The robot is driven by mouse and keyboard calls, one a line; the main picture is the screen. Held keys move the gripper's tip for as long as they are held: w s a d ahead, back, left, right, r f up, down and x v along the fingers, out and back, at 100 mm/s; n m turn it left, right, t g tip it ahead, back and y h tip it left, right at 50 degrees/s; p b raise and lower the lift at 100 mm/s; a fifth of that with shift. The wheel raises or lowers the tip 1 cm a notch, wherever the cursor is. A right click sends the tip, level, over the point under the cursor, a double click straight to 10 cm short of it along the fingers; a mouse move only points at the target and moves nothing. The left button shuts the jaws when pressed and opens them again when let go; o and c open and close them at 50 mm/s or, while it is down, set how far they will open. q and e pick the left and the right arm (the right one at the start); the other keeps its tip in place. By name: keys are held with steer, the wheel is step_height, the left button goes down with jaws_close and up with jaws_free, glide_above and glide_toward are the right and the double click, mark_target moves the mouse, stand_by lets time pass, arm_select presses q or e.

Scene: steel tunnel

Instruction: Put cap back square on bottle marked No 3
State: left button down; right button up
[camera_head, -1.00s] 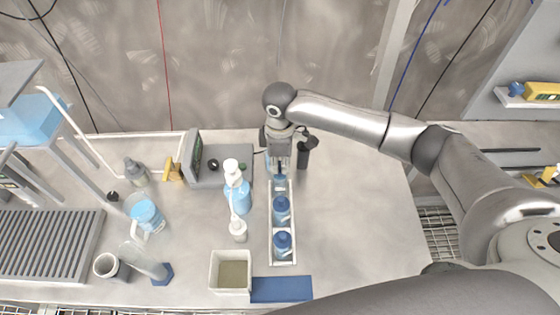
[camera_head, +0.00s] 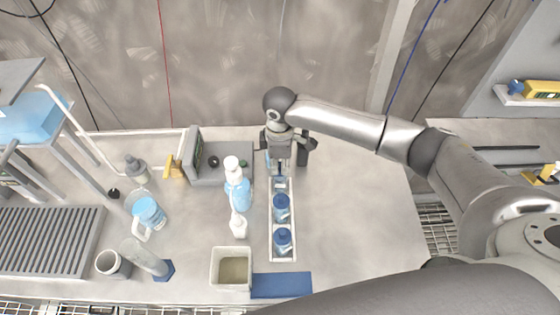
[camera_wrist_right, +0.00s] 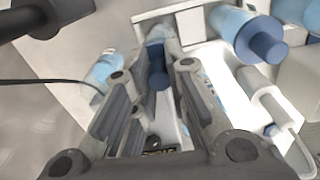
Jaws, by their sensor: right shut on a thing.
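My right gripper (camera_head: 280,179) points down at the far end of the narrow white tray (camera_head: 295,250). In the right wrist view a dark blue cap (camera_wrist_right: 157,72) sits between its fingers, and the gripper is shut on it. What lies under the cap is mostly hidden, so I cannot tell whether it is square. Two blue-capped bottles stand in the tray, one in the middle (camera_head: 281,206) and one at the near end (camera_head: 283,240). A light blue bottle (camera_wrist_right: 102,70) shows beside the fingers in the wrist view. No bottle number is readable. My left gripper is not in view.
A pump bottle (camera_head: 238,192) and a small white bottle (camera_head: 238,227) stand close left of the tray. A grey device (camera_head: 222,170) is behind them. A square bin (camera_head: 231,270) and a blue mat (camera_head: 281,286) lie in front. The bench right of the tray is clear.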

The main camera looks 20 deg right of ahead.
stand_by(0.3)
steer(key=shift+p, duration=0.5)
steer(key=o, duration=0.8)
steer(key=shift+o, duration=0.2)
steer(key=o, duration=0.6)
steer(key=shift+o, duration=0.2)
steer(key=shift+r, duration=0.1)
